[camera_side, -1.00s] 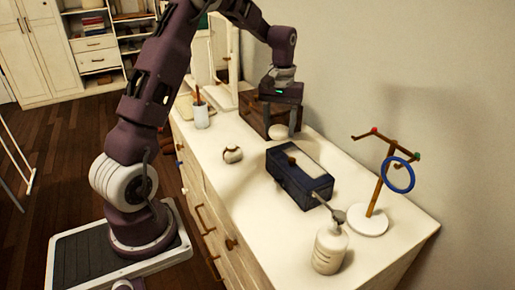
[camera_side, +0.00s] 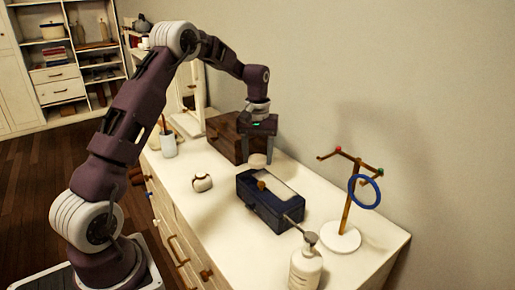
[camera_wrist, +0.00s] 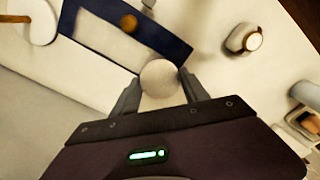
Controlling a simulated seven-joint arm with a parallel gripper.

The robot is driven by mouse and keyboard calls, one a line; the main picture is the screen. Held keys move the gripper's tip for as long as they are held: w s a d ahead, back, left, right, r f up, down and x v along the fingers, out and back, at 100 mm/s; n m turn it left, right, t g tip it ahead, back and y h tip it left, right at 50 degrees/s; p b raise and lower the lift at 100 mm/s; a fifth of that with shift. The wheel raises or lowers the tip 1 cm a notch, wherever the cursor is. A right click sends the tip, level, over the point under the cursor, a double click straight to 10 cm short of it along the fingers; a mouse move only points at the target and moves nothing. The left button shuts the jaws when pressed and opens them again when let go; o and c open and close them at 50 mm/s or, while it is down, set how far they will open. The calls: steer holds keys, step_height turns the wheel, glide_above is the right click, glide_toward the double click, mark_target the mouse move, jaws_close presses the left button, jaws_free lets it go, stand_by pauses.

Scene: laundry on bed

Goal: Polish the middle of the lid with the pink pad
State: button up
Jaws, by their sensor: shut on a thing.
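A pale, pinkish-white round pad (camera_side: 258,160) is between the fingers of my gripper (camera_side: 258,157), which is shut on it. The pad also shows in the wrist view (camera_wrist: 159,77), between both fingertips (camera_wrist: 160,90). A dark blue box (camera_side: 270,212) lies just in front of the pad in the side view. Its lid has a pale panel (camera_side: 277,184) and a brown knob (camera_side: 261,185). In the wrist view the blue box (camera_wrist: 84,36) is beyond the pad. Whether the pad touches the dresser top is hard to tell.
A brown wooden box (camera_side: 222,136) stands close behind my gripper. A pump bottle (camera_side: 306,268) and a stand with a blue ring (camera_side: 365,191) are at the front right. A small white round object (camera_side: 202,182) and a pencil cup (camera_side: 168,145) are left. The dresser top between is clear.

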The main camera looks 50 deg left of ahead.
mark_target(266, 178)
steer(key=shift+f, duration=0.8)
steer(key=shift+d+f, duration=0.55)
steer(key=shift+f, duration=0.1)
steer(key=shift+c, duration=0.6)
steer(key=shift+d, duration=1.5)
steer(key=shift+a, duration=1.55)
steer(key=shift+a+r, duration=0.15)
steer(key=shift+a, duration=0.4)
steer(key=shift+r, duration=3.95)
